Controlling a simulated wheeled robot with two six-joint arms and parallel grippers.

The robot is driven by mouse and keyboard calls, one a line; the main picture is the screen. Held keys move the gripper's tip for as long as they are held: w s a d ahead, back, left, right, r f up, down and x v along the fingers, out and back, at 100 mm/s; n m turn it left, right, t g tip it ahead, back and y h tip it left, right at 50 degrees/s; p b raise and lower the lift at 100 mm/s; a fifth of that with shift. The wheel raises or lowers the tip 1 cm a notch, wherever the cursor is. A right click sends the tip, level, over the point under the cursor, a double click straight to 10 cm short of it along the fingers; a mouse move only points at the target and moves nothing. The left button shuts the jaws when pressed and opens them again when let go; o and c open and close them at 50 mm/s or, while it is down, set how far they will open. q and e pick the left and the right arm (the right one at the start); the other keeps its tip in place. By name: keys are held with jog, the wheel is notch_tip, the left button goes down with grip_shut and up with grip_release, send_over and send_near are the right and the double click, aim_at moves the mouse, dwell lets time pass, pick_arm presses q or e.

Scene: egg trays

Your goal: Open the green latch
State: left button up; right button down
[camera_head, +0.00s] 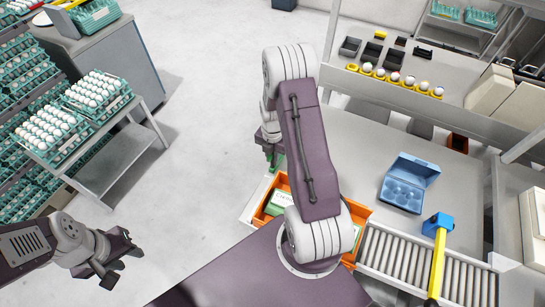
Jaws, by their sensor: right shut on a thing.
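My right gripper (271,157) hangs beside the left end of the work table, partly hidden behind my own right arm. It is shut on a small green part, seemingly the green latch (277,161), of which only a sliver shows at the fingers. How far the latch is turned cannot be told. My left gripper (112,272) is at the lower left, open and empty, over the bare floor and far from the latch.
An orange crate (362,214) with green-and-white cartons (279,202) stands below the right gripper. A blue egg carton (408,182), a roller conveyor (410,262) and a blue-and-yellow tool (438,250) are to the right. Egg racks (110,178) stand left. The floor between is clear.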

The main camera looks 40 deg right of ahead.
jog(key=shift+w+d+r, duration=0.1)
jog(key=shift+w+r, duration=0.05)
jog(key=shift+w, duration=0.05)
dwell(0.3)
jog(key=c, duration=1.6)
grip_release()
jog(key=shift+c, duration=0.2)
jog(key=shift+o, duration=1.4)
jog(key=shift+s, duration=0.1)
notch_tip(320, 180, up, 9)
jog(key=shift+b, duration=0.4)
